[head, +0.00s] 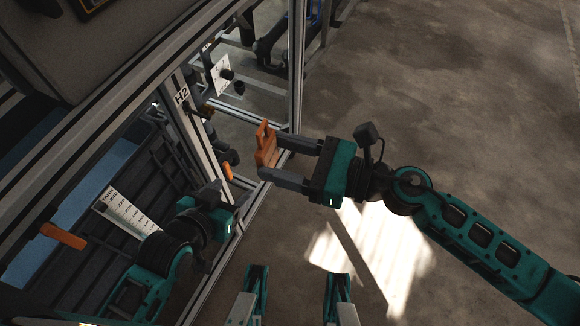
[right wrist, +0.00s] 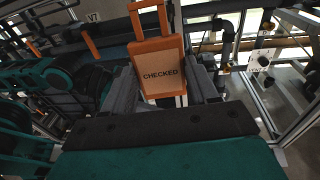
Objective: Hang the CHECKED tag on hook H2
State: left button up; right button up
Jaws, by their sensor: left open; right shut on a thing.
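The CHECKED tag (head: 266,148) is an orange plate with an open loop at its top. In the right wrist view the tag (right wrist: 160,86) faces me with its word readable and its loop upward. My right gripper (head: 272,160) is shut on it and holds it in the air, right of the frame post. The label H2 (head: 182,96) is on the post, up and left of the tag. A small dark hook (head: 197,112) sticks out beside that label, apart from the tag. My left gripper (head: 226,214) is open, below the tag by the lower frame; its fingertips are hard to see.
A metal frame (head: 296,70) with posts and rails stands at the left. An orange handle (head: 62,236) and a tank scale (head: 128,213) are at lower left. The floor at right is clear.

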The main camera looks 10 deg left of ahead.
jog(key=shift+w+d+f+m+t, duration=0.2)
jog(key=shift+f+m+t, duration=0.1)
jog(key=shift+f+t, duration=0.3)
jog(key=shift+w+d+f+m+t, duration=0.1)
jog(key=shift+d+f+m+t, duration=0.15)
jog(key=shift+f+t, duration=0.3)
jog(key=x, duration=0.8)
jog(key=shift+a, duration=0.3)
jog(key=shift+f, duration=0.15)
jog(key=shift+d, duration=0.1)
jog(key=shift+b+x, duration=0.3)
jog(key=shift+x, duration=2.5)
